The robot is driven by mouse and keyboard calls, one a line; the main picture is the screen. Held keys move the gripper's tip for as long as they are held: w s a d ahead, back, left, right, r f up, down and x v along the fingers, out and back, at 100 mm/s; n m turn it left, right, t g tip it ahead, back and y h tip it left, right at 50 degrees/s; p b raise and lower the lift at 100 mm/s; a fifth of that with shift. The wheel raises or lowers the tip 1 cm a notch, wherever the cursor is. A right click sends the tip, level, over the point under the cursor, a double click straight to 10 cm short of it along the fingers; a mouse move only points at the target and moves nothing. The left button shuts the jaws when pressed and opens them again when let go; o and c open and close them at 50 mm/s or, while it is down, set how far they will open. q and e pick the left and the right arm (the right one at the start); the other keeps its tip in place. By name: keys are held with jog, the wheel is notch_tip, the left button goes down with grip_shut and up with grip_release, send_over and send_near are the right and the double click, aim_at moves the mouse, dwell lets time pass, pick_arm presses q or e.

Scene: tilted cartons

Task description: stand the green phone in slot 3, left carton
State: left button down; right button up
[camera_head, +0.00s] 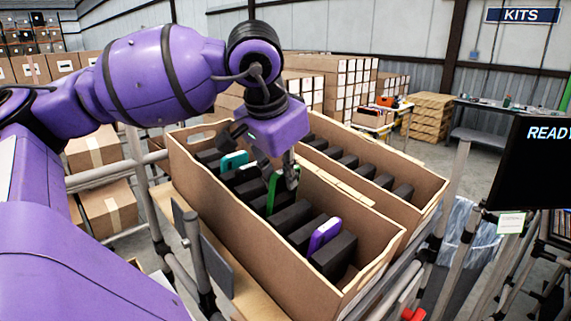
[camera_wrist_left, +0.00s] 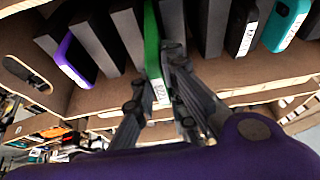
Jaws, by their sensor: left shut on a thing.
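The green phone (camera_head: 272,192) is upright among the black dividers near the middle of the left carton (camera_head: 220,224). Its lower part is hidden in the head view, so I cannot tell whether it touches the carton floor. My left gripper (camera_head: 290,178) reaches down into this carton and is shut on the green phone. In the left wrist view the fingers (camera_wrist_left: 160,95) are at the labelled edge of the green phone (camera_wrist_left: 152,42), with dark dividers on both sides. My right gripper is not in view.
A teal phone (camera_head: 233,161) and a purple phone (camera_head: 323,235) stand in the same carton, on either side of the green one. The right carton (camera_head: 425,184) with black dividers stands alongside. A dark screen (camera_head: 530,165) is at the right.

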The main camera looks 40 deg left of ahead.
aim_at(283, 199)
pick_arm(q)
jog(key=shift+a+f, duration=0.15)
jog(key=shift+f, duration=0.75)
jog(key=shift+a+f, duration=0.15)
jog(key=shift+f, duration=0.75)
jog(key=shift+s+d+f, duration=0.1)
jog(key=shift+s+f, duration=0.1)
jog(key=shift+f, duration=0.5)
jog(key=c, duration=1.7)
grip_release()
jog(key=shift+d, duration=0.1)
jog(key=shift+w+a+f, duration=0.15)
jog(key=shift+a+f, duration=0.05)
jog(key=shift+r, duration=0.1)
